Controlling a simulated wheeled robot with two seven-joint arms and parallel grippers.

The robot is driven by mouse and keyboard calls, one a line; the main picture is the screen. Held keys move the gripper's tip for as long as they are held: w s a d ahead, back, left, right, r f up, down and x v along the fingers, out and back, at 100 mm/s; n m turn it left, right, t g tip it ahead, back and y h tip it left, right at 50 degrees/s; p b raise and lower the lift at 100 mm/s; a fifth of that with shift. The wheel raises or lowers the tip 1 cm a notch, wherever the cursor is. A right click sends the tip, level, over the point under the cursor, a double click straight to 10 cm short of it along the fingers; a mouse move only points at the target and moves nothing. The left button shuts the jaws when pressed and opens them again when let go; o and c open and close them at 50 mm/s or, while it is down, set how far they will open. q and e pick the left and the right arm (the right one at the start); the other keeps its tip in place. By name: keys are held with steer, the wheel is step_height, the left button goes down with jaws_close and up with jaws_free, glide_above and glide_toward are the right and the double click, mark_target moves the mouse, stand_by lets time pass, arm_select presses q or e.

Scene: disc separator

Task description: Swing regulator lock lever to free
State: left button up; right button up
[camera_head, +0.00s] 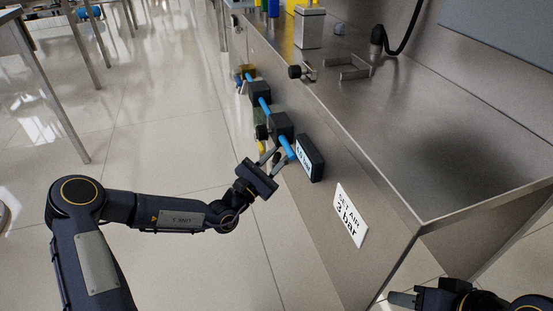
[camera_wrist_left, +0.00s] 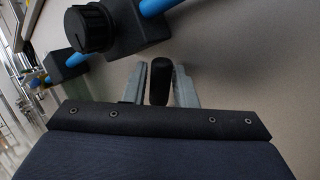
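A black rounded handle (camera_wrist_left: 160,80), which looks like the lock lever, stands between the two fingers of my left gripper (camera_wrist_left: 161,88) in the left wrist view. Small gaps show beside it, so the fingers appear open around it. In the head view my left gripper (camera_head: 276,157) is at the bench's front panel, just below the black regulator block (camera_head: 282,126); the lever is not clearly visible there. The regulator's round black knob (camera_wrist_left: 88,28) shows in the wrist view. My right gripper (camera_head: 402,299) is at the bottom right, partly cut off, away from the bench panel.
Blue pipe (camera_head: 264,104) joins the black blocks along the panel. A gauge display box (camera_head: 311,158) sits right of my left gripper, and a "SET AIR" bar label (camera_head: 350,215) lies further right. The steel bench top (camera_head: 430,130) is mostly clear at the right.

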arm_select(q)
jaws_close()
